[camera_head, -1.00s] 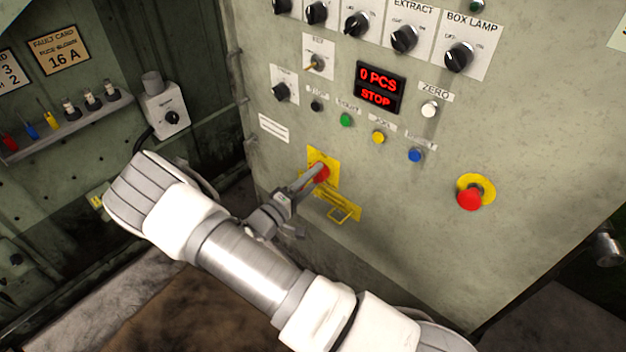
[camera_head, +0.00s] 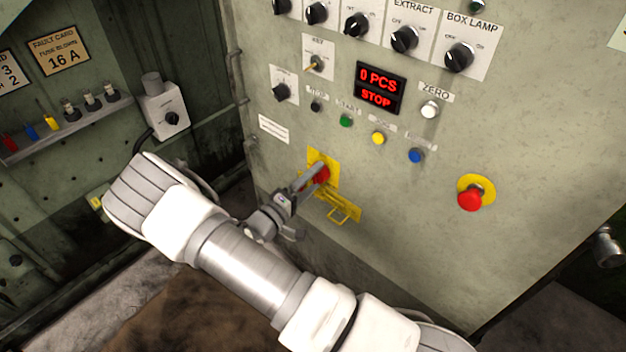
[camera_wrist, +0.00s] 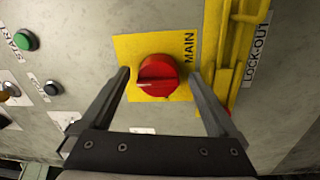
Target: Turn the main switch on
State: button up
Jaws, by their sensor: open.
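The main switch is a red rotary knob (camera_wrist: 158,76) on a yellow plate (camera_wrist: 125,48) marked MAIN, shown in the wrist view. In the head view the knob (camera_head: 321,172) sits low on the grey panel, partly hidden by my fingers. My gripper (camera_wrist: 160,92) is open, with one finger on each side of the knob. A gap shows between the fingers and the knob in the wrist view. A pale mark on the knob points towards the left in that view.
A yellow lock-out bracket (camera_wrist: 238,50) stands right beside the switch plate. A red emergency button (camera_head: 470,198) is to the right on the panel. Green (camera_head: 346,121), yellow (camera_head: 378,138) and blue (camera_head: 415,155) buttons lie above the switch. The display (camera_head: 380,88) reads 0 PCS, STOP.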

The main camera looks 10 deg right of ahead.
jog(key=p+v, duration=0.2)
jog(key=v, duration=1.5)
jog(key=shift+s+a, duration=0.2)
jog(key=s+d+r+m+g+y, duration=0.35)
jog(key=d+r+g, duration=0.25)
jog(key=r, duration=0.3)
jog(key=s+d+r+m+g+y, duration=0.2)
jog(key=s+d+r+g+y, duration=0.15)
jog(key=d+r+g, duration=0.35)
jog(key=s+d+r+t+y, duration=0.1)
jog(key=s+r+t+y, duration=0.8)
jog(key=r, duration=0.6)
notch_tip(320, 180, up, 17)
jog(key=g+p, duration=0.1)
jog(key=p, duration=1.7)
jog(key=shift+d+h, duration=0.15)
jog(key=shift+h, duration=0.25)
jog(key=shift+s, duration=0.15)
jog(key=shift+c, duration=0.2)
